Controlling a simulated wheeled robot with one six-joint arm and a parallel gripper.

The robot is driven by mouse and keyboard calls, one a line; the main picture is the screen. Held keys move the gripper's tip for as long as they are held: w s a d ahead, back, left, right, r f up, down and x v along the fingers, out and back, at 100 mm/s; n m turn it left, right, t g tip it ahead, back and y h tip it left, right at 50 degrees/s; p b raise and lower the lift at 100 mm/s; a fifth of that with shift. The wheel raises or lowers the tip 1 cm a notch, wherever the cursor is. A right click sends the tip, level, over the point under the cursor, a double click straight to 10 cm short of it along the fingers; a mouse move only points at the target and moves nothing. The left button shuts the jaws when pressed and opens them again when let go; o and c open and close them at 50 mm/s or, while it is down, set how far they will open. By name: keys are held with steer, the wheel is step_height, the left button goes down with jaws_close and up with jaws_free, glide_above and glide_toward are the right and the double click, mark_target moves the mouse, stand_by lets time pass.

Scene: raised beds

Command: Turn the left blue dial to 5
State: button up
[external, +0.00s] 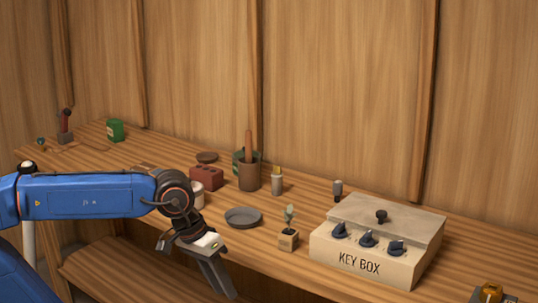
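The key box (325,258) is a cream box with a sloped front, a grey lid and "KEY BOX" lettering, standing on the wooden bench at the right. Three dark blue dials sit in a row on its slope: the left dial (340,230), the middle dial (368,238) and the right dial (397,247). Their number marks are too small to read. My gripper (225,284) points down near the bench's front edge, left of the box and apart from the dials. Whether its fingers are open or shut does not show clearly.
A small potted plant (289,239) stands just left of the box. A grey dish (243,218), a brown pot (249,177) and a reddish block (206,179) are farther left. The wooden wall closes off the back.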

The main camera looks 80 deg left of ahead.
steer(key=w+a+r+y, duration=0.2)
steer(key=w+r, duration=1)
steer(key=r, duration=0.3)
steer(key=n+g+y, duration=0.1)
steer(key=n+y, duration=0.1)
glide_toward(340, 224)
steer(key=x, duration=0.8)
jaws_close()
